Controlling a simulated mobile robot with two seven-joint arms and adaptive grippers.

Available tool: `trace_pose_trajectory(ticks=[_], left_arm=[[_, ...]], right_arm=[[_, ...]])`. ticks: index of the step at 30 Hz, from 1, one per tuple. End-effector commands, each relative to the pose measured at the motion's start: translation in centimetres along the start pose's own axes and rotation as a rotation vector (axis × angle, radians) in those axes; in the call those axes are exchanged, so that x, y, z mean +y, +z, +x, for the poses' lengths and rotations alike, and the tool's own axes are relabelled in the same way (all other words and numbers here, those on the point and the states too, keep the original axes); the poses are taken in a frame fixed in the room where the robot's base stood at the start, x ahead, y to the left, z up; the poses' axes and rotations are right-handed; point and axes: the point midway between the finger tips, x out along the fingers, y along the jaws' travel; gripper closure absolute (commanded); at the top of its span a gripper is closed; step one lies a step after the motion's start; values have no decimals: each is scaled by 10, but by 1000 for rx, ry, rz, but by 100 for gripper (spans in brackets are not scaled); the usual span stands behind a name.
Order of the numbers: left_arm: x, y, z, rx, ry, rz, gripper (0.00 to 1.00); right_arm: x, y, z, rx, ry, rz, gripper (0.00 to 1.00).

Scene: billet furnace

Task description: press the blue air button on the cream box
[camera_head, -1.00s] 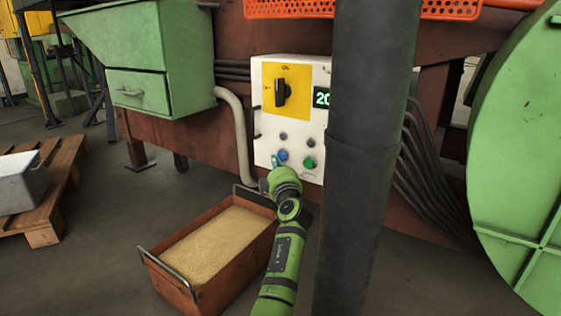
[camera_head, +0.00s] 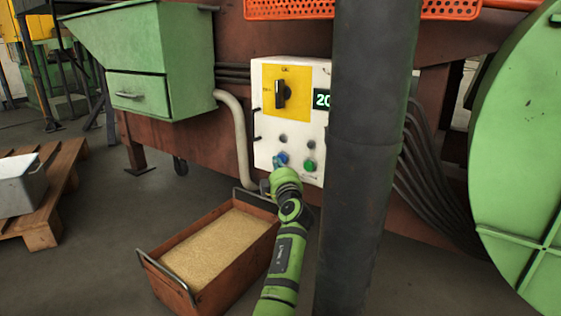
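The cream box (camera_head: 264,140) is mounted on the brown furnace frame, just left of the dark vertical pipe. It carries a black rotary switch (camera_head: 280,94) on a yellow plate, a green-lit display (camera_head: 321,98), a green button (camera_head: 309,166) and the blue air button (camera_head: 284,157). My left gripper (camera_head: 278,162) is at the blue button, overlapping its lower left edge in the view. I cannot tell whether it touches. Its fingers are small and mostly hidden by my green wrist, so their opening is unclear. My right gripper is not in view.
The dark vertical pipe (camera_head: 370,150) stands close to the box's right side and covers part of it. A rust-coloured sand box (camera_head: 228,273) with handles is on the floor below. A grey conduit (camera_head: 240,140) runs left of the box. A wooden pallet (camera_head: 42,236) lies at left.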

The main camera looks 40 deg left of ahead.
Motion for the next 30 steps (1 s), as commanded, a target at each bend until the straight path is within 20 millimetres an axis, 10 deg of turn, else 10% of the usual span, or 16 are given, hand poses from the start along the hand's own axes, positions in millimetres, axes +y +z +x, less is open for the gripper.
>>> trace_pose_trajectory(ticks=[30], left_arm=[[2, 3, 3, 0, 1, 0, 100]], right_arm=[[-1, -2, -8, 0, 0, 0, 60]])
